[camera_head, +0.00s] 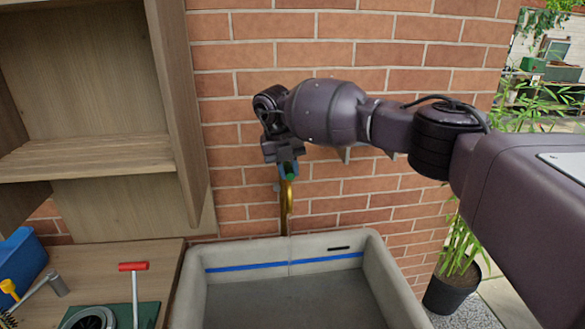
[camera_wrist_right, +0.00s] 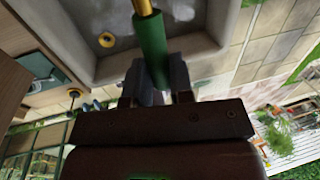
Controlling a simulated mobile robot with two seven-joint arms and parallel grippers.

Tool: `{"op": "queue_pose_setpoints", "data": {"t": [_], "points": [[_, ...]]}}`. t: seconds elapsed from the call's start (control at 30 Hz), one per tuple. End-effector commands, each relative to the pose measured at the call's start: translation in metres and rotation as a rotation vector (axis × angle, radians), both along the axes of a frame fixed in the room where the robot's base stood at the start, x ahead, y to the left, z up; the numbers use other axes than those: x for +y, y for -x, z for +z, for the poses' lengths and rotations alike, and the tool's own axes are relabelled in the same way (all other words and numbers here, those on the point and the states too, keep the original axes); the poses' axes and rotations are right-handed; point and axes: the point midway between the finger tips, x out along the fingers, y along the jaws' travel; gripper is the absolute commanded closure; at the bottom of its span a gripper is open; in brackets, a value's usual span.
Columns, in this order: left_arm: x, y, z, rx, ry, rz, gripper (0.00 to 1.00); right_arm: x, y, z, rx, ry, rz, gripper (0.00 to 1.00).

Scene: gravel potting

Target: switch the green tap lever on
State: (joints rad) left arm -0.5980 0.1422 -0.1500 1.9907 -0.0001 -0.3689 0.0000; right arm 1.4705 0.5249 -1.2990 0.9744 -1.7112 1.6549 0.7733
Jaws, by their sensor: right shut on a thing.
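The green tap lever (camera_head: 289,170) shows only as a small piece below my right gripper (camera_head: 286,160), at the top of the brass tap (camera_head: 286,208) in front of the brick wall. In the right wrist view the green lever (camera_wrist_right: 152,48) is a long green sleeve running between the fingers of my right gripper (camera_wrist_right: 155,80). The gripper is shut on it. A piece of brass (camera_wrist_right: 143,6) shows at the sleeve's far end. The gripper hides part of the lever in the head view. My left gripper is in neither view.
A grey stone sink (camera_head: 192,285) with a blue line inside stands below the tap. Wooden shelving (camera_head: 178,90) rises at left above a bench (camera_head: 160,270). A red-handled tool (camera_head: 133,267) and a blue box (camera_head: 20,262) lie there. A potted plant (camera_head: 452,285) stands right of the sink.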

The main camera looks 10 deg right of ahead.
Motion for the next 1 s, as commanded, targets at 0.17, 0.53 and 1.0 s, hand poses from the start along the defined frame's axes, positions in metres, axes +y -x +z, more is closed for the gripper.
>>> {"op": "queue_pose_setpoints", "data": {"t": [0.17,0.53,1.0], "points": [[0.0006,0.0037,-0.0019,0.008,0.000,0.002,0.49,0.0020,-0.0011,0.0026,-0.005,-0.001,-0.015,1.00],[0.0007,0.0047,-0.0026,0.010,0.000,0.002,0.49,0.0020,-0.0012,0.0031,-0.007,-0.002,-0.017,0.72],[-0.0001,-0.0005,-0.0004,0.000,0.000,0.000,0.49,0.0023,-0.0008,0.0043,-0.004,-0.001,-0.015,0.53]]}}
